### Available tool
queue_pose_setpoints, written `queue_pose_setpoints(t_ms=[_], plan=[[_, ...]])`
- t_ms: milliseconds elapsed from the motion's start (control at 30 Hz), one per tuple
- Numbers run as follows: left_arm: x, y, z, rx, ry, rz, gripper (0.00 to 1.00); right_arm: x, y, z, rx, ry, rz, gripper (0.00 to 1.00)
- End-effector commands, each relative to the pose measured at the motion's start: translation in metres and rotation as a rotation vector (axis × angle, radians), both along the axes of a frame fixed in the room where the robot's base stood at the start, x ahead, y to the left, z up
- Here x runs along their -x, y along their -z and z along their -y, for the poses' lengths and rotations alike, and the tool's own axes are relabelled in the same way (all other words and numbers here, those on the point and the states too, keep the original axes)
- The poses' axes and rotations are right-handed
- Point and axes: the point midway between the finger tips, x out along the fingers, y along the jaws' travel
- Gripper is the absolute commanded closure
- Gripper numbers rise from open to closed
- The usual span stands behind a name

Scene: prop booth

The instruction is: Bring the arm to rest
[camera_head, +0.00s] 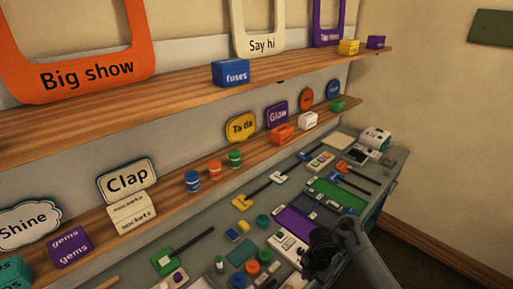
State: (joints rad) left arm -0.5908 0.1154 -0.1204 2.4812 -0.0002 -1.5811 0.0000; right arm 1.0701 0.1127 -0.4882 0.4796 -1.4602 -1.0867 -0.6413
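My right arm comes in from the bottom right, and its dark gripper (318,258) is over the near part of the workbench (386,205). The gripper is small and dark, so I cannot tell whether its fingers are open or shut, or whether it touches anything. It hides part of the white and purple items under it. My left arm and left gripper are not in view.
Two wooden shelves run along the left wall, with a blue fuses box (231,73), a Clap sign (127,181) and several spools. The bench is crowded with small parts, a purple mat (293,222) and a green board (337,194). Bare floor lies right.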

Motion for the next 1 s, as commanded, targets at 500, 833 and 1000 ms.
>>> queue_pose_setpoints(t_ms=[500,833,1000], plan=[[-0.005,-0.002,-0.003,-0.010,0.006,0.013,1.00,0.152,0.156,-0.009,-0.029,-0.002,-0.286,0.43],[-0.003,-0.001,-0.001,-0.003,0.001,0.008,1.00,0.312,0.258,-0.060,-0.107,0.140,-0.338,0.43],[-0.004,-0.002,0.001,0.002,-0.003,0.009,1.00,0.365,0.266,-0.075,-0.107,0.355,-0.272,0.43]])
